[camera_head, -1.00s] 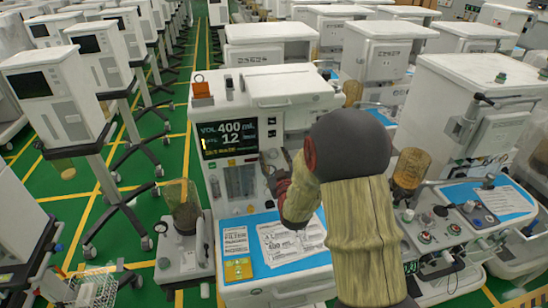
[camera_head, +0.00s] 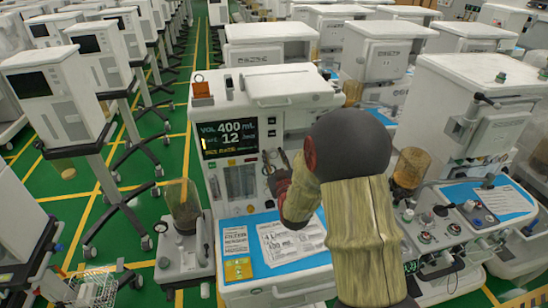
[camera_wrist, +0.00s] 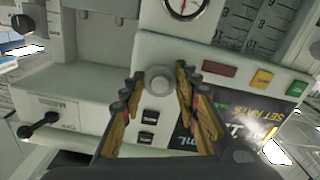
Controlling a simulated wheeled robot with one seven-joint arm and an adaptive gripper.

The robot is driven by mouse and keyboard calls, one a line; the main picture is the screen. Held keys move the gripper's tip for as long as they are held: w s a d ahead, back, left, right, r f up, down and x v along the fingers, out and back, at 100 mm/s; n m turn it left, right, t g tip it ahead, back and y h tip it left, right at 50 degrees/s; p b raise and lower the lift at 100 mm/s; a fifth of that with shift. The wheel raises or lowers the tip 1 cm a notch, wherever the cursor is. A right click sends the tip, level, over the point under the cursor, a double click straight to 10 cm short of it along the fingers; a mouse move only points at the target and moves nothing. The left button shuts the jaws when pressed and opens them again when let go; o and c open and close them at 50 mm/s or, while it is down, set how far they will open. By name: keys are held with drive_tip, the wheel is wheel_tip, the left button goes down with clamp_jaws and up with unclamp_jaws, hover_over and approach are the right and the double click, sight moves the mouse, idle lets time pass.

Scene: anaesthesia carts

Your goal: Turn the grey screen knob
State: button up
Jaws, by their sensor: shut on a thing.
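The grey screen knob (camera_wrist: 158,81) is round and sits on the pale front panel of the machine in the wrist view, beside the dark screen (camera_wrist: 235,125). My gripper (camera_wrist: 157,80) has one finger on each side of the knob and is shut on it. In the head view the screen (camera_head: 228,139) is lit and reads 400 mL and 12. My gripper (camera_head: 270,162) is just right of the screen's lower edge there, and the knob cannot be made out behind it.
A gauge (camera_wrist: 185,6), a red label and two dark switches (camera_wrist: 148,127) are close around the fingers. Below the screen are flow tubes (camera_head: 240,182) and a blue work surface (camera_head: 262,262) with papers. Another cart (camera_head: 475,120) stands close on the right.

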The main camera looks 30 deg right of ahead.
drive_tip(key=shift+m+b, duration=0.4)
drive_tip(key=shift+b, duration=0.2)
drive_tip(key=m+b, duration=0.2)
drive_tip(key=b, duration=0.1)
drive_tip(key=shift+f+m+b, duration=0.15)
drive_tip(key=shift+m+b, duration=0.25)
drive_tip(key=m+b, duration=0.4)
drive_tip(key=b, duration=0.1)
drive_tip(key=shift+m, duration=0.3)
drive_tip(key=m+b, duration=0.8)
drive_tip(key=m, duration=0.1)
drive_tip(key=shift+m, duration=0.4)
drive_tip(key=o, duration=1.2)
drive_tip(key=shift+c, duration=0.2)
